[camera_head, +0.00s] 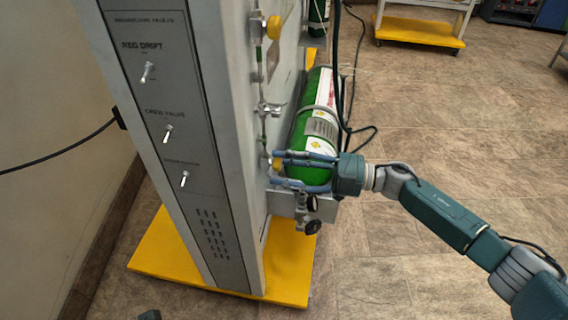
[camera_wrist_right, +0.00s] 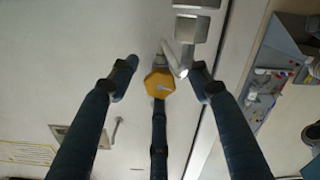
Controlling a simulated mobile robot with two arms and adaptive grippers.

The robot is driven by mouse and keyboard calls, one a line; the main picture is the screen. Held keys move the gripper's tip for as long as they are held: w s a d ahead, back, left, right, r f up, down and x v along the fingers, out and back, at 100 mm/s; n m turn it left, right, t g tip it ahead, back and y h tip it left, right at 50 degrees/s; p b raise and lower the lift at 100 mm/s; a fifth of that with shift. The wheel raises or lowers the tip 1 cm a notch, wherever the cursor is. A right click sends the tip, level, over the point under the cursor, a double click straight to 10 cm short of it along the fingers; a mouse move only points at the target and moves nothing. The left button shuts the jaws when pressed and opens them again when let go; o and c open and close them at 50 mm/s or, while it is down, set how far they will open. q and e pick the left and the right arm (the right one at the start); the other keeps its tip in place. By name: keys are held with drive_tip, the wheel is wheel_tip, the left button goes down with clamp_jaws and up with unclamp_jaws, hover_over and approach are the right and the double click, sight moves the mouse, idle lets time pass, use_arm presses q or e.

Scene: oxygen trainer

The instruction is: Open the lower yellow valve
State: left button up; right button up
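The lower yellow valve (camera_head: 276,164) is a small knob on the side of the tall grey panel. In the right wrist view the valve (camera_wrist_right: 159,84) shows as a yellow many-sided knob near the picture's middle. My right gripper (camera_head: 277,169) reaches in from the right with its fingers around the knob. In the right wrist view the gripper (camera_wrist_right: 163,74) has its fingers spread, one left, one right and one below the knob. Gaps show at left and right; whether the lower finger touches is unclear. My left gripper is not recognisable in either view.
An upper yellow valve (camera_head: 274,27) sits higher on the same side. A green cylinder (camera_head: 312,130) stands close behind my right fingers, with black hoses (camera_head: 347,100) beside it. Three switches line the panel front. The yellow base (camera_head: 288,270) juts out below.

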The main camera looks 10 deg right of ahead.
drive_tip(key=shift+r, duration=0.2)
drive_tip(key=v, duration=1.2)
drive_tip(key=w+a+m+b, duration=0.1)
drive_tip(key=a+m+b, duration=0.1)
drive_tip(key=a, duration=0.1)
drive_tip(key=w+a+m+b, duration=0.1)
drive_tip(key=a+m+b, duration=0.1)
drive_tip(key=a, duration=0.1)
drive_tip(key=w+a+m+b, duration=0.1)
drive_tip(key=a+m+b, duration=0.1)
drive_tip(key=a, duration=0.2)
drive_tip(key=shift+w+b, duration=0.1)
drive_tip(key=shift+b, duration=0.2)
drive_tip(key=shift+w+a, duration=0.15)
drive_tip(key=shift+a, duration=0.25)
use_arm(q)
drive_tip(key=w+d+r+t+h, duration=0.1)
drive_tip(key=w+d+r+t, duration=0.2)
drive_tip(key=w+r+t, duration=0.2)
drive_tip(key=w+d+r+t+h, duration=0.1)
drive_tip(key=w+d+r+t, duration=0.1)
drive_tip(key=w+r+t, duration=0.3)
drive_tip(key=w+r, duration=0.4)
drive_tip(key=w, duration=0.2)
drive_tip(key=shift+w+d+m+h, duration=0.25)
drive_tip(key=shift+d+m+h, duration=0.05)
drive_tip(key=shift+d, duration=0.1)
